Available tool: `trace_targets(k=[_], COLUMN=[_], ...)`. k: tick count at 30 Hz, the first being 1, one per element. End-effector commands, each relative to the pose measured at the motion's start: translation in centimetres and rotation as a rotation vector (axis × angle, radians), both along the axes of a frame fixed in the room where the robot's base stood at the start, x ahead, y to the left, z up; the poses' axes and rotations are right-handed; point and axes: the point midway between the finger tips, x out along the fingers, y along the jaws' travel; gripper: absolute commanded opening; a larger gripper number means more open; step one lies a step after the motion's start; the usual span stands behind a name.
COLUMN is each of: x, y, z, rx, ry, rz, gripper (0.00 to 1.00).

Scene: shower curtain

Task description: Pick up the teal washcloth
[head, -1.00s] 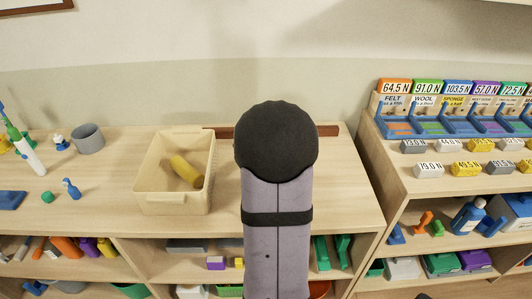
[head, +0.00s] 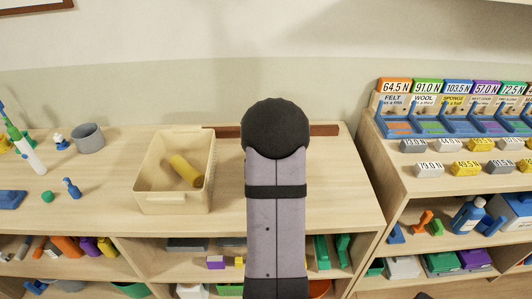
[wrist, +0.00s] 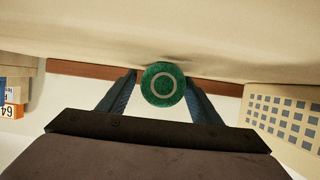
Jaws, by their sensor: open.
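In the wrist view a round green thing with a pale ring on its face (wrist: 163,84) sits between the fingertips of my gripper (wrist: 160,77). It looks like the end of a rolled cloth and may be the teal washcloth; its length behind the face is hidden. My gripper is open, with one finger on each side of it. I cannot tell whether the fingers touch it. In the head view my arm hides the gripper and this green thing.
A beige bin (head: 145,197) with a yellow roll (head: 186,170) stands left of my arm; its patterned side shows in the wrist view (wrist: 292,122). A brown strip (head: 325,130) runs along the bench's back. A shelf unit (head: 400,178) stands right. The bench (head: 340,190) right of my arm is clear.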

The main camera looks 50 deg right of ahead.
Motion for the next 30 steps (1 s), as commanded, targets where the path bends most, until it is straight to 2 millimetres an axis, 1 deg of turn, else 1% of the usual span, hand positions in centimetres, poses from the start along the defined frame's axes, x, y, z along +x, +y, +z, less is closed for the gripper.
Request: trace_targets(k=[9,11,12,15,24,26,30], x=[0.3,0.3,0.3,0.3,0.3,0.3,0.3], y=[-0.3,-0.2,-0.2,-0.3,-0.3,-0.3,-0.3], z=[-0.1,-0.1,-0.1,-0.1,0.1,0.3,1.7], rx=[0.000,0.000,0.000,-0.001,-0.001,-0.002,-0.004], ry=[0.000,0.000,0.000,-0.001,-0.001,-0.002,-0.004], rz=[0.000,0.000,0.000,0.000,0.000,0.000,0.000], gripper=[0.59,0.44,0.35,0.14,0.14,0.14,0.14])
